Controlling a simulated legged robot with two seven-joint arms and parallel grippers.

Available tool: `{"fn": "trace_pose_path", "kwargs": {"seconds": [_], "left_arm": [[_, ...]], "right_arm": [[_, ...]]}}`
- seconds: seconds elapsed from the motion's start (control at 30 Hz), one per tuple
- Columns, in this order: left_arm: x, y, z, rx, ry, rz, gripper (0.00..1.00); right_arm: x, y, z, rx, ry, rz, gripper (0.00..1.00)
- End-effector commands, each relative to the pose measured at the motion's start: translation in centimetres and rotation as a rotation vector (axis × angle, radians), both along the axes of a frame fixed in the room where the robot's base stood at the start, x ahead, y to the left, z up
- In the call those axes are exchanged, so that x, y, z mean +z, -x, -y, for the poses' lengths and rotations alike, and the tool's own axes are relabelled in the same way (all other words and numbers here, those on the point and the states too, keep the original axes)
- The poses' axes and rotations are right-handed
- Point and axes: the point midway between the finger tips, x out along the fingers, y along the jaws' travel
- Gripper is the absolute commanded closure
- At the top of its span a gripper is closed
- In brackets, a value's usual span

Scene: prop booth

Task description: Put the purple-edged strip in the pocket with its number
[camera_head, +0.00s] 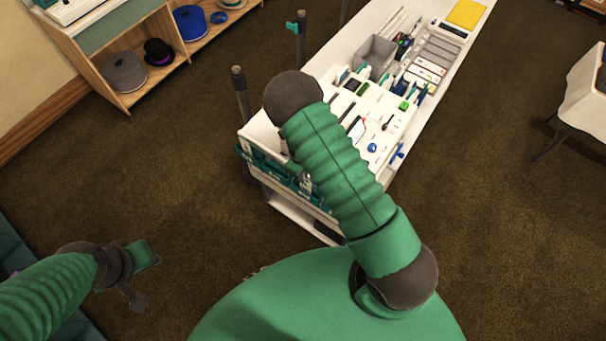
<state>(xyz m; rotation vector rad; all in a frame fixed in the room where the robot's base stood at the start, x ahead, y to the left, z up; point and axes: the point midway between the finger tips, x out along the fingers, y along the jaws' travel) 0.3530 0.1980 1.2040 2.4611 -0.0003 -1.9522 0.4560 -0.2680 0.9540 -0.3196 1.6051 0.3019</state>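I cannot make out the purple-edged strip in this view. A row of teal pockets (262,163) with white labels hangs on the near end of the white table (462,52); the numbers are too small to read. My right arm crosses in front of the table and hides part of the pockets. Only a small grey part of my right gripper (306,182) shows by the pockets, and its fingers and anything in them cannot be made out. My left gripper (143,277) is open and empty at the lower left, over the carpet, away from the table.
The tabletop holds a grey bin (374,56), a yellow pad (466,13), trays and many small items. Dark posts (241,92) stand by its left side. A wooden shelf (122,97) with hats is at the upper left. Brown carpet lies open between.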

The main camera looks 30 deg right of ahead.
Motion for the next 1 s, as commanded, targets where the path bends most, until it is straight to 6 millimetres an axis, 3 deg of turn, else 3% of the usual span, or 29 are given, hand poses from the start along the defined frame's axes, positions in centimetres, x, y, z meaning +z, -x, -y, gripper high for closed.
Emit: {"fn": "trace_pose_path", "kwargs": {"seconds": [0.57, 0.8, 1.0], "left_arm": [[-0.69, 0.0, 0.0, 0.0, 0.0, 0.0, 0.72], [-0.69, 0.0, 0.0, 0.0, 0.0, 0.0, 0.72], [-0.69, 0.0, 0.0, 0.0, 0.0, 0.0, 0.72]], "right_arm": [[-0.91, 0.0, -0.02, -0.001, 0.0, 0.0, 1.0], [-0.91, 0.0, -0.02, -0.001, 0.0, 0.0, 0.72], [-0.91, 0.0, -0.02, -0.001, 0.0, 0.0, 0.72]]}}
